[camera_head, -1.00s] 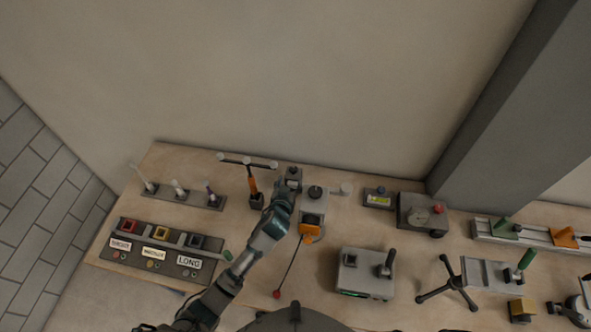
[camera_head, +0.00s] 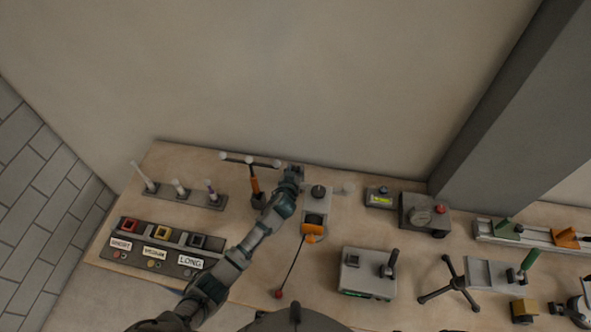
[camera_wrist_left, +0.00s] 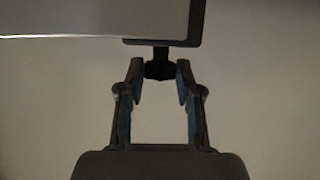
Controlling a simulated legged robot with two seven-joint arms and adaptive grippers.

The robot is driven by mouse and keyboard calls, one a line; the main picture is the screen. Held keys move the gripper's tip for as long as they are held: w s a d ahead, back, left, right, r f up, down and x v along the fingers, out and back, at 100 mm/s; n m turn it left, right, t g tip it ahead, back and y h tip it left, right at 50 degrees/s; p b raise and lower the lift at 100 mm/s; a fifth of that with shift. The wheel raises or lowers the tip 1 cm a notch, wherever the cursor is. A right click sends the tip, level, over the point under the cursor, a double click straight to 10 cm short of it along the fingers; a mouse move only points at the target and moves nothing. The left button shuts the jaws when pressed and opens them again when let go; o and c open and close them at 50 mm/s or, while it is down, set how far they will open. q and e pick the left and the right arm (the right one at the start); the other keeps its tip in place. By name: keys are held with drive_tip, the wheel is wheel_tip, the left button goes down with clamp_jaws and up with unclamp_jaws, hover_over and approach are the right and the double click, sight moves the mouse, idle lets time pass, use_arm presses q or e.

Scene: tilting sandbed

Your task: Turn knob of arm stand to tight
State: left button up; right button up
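A light grey stand (camera_head: 317,204) with a black round knob (camera_head: 318,190) on top stands at the back middle of the bench in the head view. An orange part (camera_head: 313,230) with a thin rod ending in a red ball (camera_head: 280,294) is at its front. My left gripper (camera_head: 293,172) is just left of this stand, near the bench's back, and hides what is under it. In the left wrist view my left gripper (camera_wrist_left: 159,68) is open, with a small dark knob-like piece (camera_wrist_left: 158,68) between its fingertips. Contact is unclear. My right gripper is not in view.
A pale ball (camera_head: 347,188) is right of the grey stand. The wall is close behind.

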use_arm(q)
drive_tip(key=shift+a, duration=0.2)
clamp_jaws()
drive_tip(key=shift+p, duration=0.3)
drive_tip(key=m+h+p, duration=0.1)
drive_tip(key=m+g+h+p, duration=0.1)
drive_tip(key=m+p, duration=0.1)
drive_tip(key=shift+d+r+h+p, duration=0.1)
drive_tip(key=shift+r+h+p, duration=0.2)
drive_tip(key=shift+h, duration=0.1)
drive_tip(key=shift+w+f+m+g+h, duration=0.1)
drive_tip(key=shift+m+g+h, duration=0.2)
drive_tip(key=shift+h, duration=0.1)
drive_tip(key=shift+a+f+m+g+h+p, duration=0.25)
drive_tip(key=shift+m+g+h+p, duration=0.05)
drive_tip(key=shift+m+h, duration=0.2)
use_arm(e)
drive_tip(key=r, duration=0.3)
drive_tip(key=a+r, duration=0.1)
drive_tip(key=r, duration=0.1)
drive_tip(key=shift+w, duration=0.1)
use_arm(q)
drive_tip(key=shift+d, duration=0.25)
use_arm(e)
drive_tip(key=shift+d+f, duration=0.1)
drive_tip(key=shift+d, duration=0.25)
